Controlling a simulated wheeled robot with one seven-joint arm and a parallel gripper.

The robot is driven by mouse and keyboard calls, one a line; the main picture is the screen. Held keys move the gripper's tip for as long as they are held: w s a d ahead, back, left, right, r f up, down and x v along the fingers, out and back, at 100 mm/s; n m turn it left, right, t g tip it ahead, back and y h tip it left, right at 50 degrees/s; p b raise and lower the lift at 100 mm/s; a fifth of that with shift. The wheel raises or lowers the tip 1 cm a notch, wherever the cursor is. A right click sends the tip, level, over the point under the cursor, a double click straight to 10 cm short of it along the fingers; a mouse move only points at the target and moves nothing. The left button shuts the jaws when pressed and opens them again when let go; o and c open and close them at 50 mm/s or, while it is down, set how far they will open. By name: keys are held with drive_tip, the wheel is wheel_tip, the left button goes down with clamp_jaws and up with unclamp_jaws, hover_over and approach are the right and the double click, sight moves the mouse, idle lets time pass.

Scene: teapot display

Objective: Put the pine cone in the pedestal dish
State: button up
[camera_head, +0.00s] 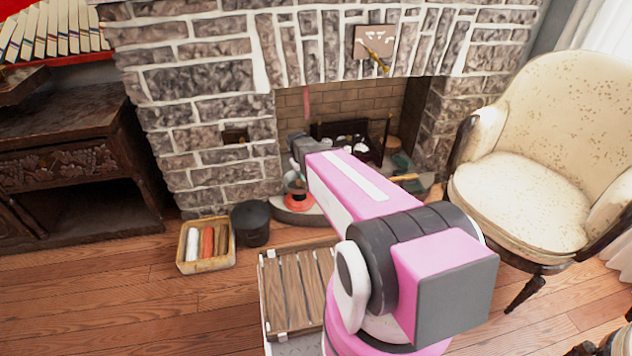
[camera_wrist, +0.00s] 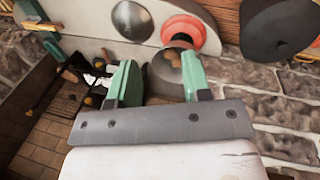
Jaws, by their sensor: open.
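I cannot make out a pine cone or a pedestal dish for certain in either view. In the wrist view my gripper (camera_wrist: 160,64) has its two green fingers apart. A dull brown rounded thing (camera_wrist: 166,75) shows between them; I cannot tell whether they touch it. Just past the fingertips is a coral-red round piece (camera_wrist: 204,36), which also shows on the hearth in the head view (camera_head: 298,201). A dark round thing (camera_wrist: 130,21) lies on the pale hearth slab beside it. In the head view my arm hides part of the hearth.
A black bucket (camera_head: 250,224) stands left of the hearth, beside a crate (camera_head: 204,262) of rolled items. A slatted wooden crate (camera_head: 290,295) is in front. The fireplace grate (camera_head: 346,135) is behind; a cream armchair (camera_head: 530,170) is at right. The floor at left is clear.

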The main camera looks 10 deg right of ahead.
drive_tip(key=s+r+m+y, duration=0.1)
drive_tip(key=s+r, duration=0.3)
drive_tip(key=s, duration=0.4)
drive_tip(key=s+d+r+m+y, duration=0.1)
drive_tip(key=s+r, duration=0.4)
drive_tip(key=s, duration=0.3)
drive_tip(key=shift+s+d+r+g, duration=0.15)
drive_tip(key=shift+d+g, duration=0.05)
drive_tip(key=shift+g, duration=0.2)
